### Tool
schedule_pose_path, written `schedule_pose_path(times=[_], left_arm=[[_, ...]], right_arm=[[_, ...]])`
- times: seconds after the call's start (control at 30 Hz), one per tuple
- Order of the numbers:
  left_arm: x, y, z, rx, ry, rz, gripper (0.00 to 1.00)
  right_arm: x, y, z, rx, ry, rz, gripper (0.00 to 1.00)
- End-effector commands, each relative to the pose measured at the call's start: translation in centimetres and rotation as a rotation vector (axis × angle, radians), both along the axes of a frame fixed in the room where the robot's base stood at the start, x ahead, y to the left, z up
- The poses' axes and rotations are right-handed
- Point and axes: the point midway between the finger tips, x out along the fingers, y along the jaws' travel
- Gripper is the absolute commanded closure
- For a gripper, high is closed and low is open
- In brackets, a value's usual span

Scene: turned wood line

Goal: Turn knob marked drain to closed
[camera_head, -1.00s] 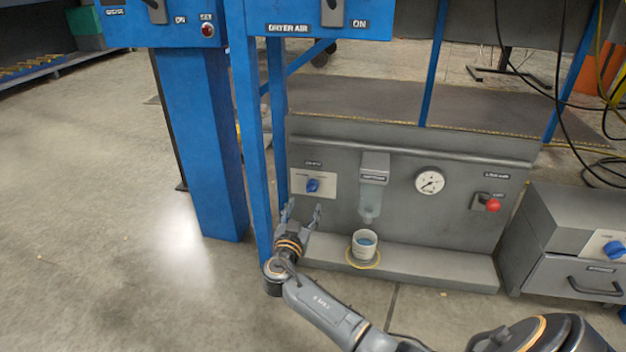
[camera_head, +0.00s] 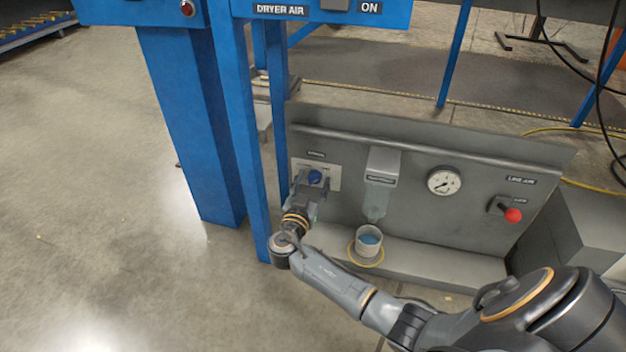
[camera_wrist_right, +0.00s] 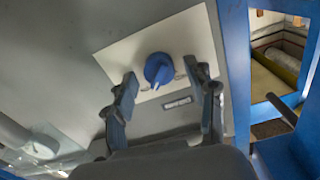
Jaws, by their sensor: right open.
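A blue knob (camera_head: 315,177) sits on a pale plate (camera_head: 333,178) at the left of the grey panel. The small label above it is too small to read surely. My right gripper (camera_head: 312,184) is open in front of the plate. In the right wrist view its fingers (camera_wrist_right: 166,84) stand to either side of the knob's lower part, apart from it. My left gripper is not in view.
A blue post (camera_head: 247,150) stands close left of the panel.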

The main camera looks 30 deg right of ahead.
Motion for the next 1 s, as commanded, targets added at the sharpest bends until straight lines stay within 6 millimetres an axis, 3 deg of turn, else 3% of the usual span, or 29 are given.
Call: schedule_pose_path(times=[0.07,0.3,0.67,1.0], left_arm=[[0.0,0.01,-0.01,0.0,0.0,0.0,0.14],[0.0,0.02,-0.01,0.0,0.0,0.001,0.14],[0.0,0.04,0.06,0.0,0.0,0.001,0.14],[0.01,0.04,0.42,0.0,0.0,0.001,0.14]], right_arm=[[0.0,0.0,-0.01,0.0,0.0,0.0,0.48],[0.01,-0.02,0.01,0.0,0.0,0.0,0.97],[0.02,-0.05,0.05,-0.029,0.034,-0.001,0.99],[0.1,-0.01,0.11,-0.181,0.212,-0.001,0.99]])
